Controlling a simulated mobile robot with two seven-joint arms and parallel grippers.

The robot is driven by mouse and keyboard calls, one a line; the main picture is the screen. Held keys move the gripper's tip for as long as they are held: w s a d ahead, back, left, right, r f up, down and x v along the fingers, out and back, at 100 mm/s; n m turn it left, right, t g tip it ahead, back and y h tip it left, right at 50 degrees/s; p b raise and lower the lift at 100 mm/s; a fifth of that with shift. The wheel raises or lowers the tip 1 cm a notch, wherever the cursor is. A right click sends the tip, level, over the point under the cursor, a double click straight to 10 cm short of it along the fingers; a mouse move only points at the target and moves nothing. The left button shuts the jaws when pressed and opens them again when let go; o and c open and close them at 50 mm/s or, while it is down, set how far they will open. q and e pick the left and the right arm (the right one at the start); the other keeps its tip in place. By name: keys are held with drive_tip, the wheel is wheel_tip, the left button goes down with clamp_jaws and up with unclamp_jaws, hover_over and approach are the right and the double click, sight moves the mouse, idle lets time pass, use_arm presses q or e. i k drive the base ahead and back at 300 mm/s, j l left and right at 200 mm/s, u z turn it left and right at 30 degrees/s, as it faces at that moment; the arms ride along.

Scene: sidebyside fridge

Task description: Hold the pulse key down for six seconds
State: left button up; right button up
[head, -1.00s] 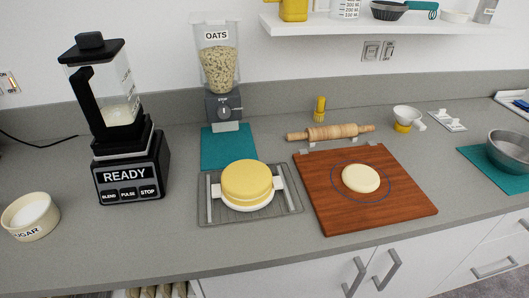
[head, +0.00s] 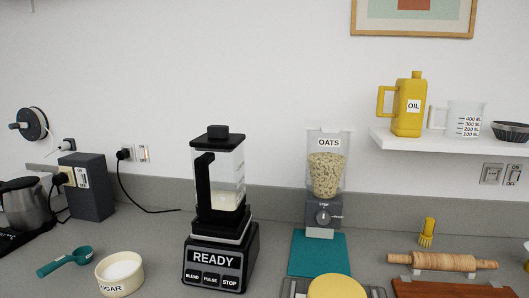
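The black blender (head: 217,215) stands on the grey counter, left of the middle of the head view. Its lid (head: 218,136) is on and its clear jar (head: 228,195) holds some pale contents. The base display (head: 213,259) reads READY. Below it is a row of keys: BLEND at left, the pulse key (head: 210,280) in the middle, STOP at right. Nothing touches the keys. Neither of my grippers is in view.
A sugar bowl (head: 119,274) and a teal scoop (head: 65,261) lie left of the blender. An oats dispenser (head: 325,180) stands to its right over a teal mat (head: 319,254). A shelf (head: 440,146) juts from the wall at right. A power cord (head: 135,203) runs behind.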

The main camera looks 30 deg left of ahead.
sight(210, 279)
drive_tip(key=u, duration=1.25)
drive_tip(key=j+z, duration=0.3)
drive_tip(key=i+j+z, duration=0.1)
drive_tip(key=j+z, duration=0.2)
drive_tip(key=j, duration=0.2)
